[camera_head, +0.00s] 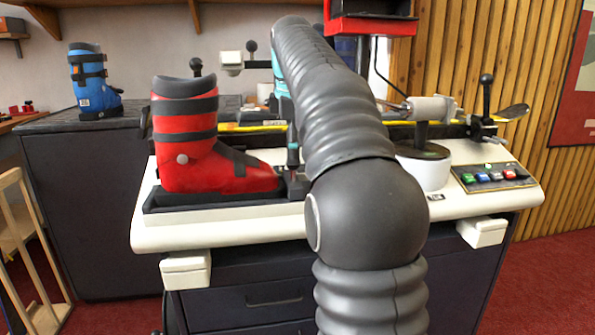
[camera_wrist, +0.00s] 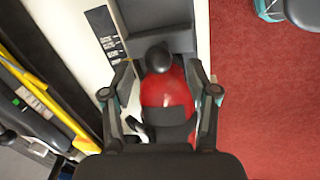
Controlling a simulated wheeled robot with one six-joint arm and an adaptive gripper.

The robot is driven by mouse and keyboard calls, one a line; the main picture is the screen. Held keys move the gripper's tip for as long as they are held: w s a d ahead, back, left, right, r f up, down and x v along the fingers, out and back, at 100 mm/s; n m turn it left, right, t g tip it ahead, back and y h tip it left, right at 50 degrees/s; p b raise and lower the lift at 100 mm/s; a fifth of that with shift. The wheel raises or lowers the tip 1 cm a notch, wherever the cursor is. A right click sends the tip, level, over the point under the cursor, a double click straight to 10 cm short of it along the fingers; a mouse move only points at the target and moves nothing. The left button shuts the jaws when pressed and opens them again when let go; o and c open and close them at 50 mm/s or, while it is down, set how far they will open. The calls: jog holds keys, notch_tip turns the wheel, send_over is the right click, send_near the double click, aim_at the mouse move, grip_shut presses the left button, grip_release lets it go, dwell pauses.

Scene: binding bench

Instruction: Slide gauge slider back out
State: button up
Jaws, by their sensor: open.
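A red ski boot (camera_head: 215,150) stands in a dark tray on the white bench top, toe to the right. What looks like the gauge slider (camera_head: 296,185), dark with an upright knob, is at its toe, partly hidden by my arm. In the wrist view a round black knob (camera_wrist: 157,57) stands at the front of the red boot toe (camera_wrist: 168,92), beside a printed scale (camera_wrist: 104,34).
A blue boot (camera_head: 88,80) stands on a dark cabinet at the back left. A button panel (camera_head: 490,176) and a white cylindrical base (camera_head: 424,170) are at the right. Red floor (camera_wrist: 265,90) lies beyond the bench edge.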

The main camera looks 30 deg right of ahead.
aim_at(292, 173)
jog(key=shift+w+d+f+b, duration=0.1)
jog(key=shift+w+f+b, duration=0.15)
jog(key=shift+f, duration=0.8)
jog(key=shift+w+d+f+b, duration=0.1)
jog(key=shift+f+b, duration=0.1)
jog(key=shift+f, duration=0.8)
grip_shut()
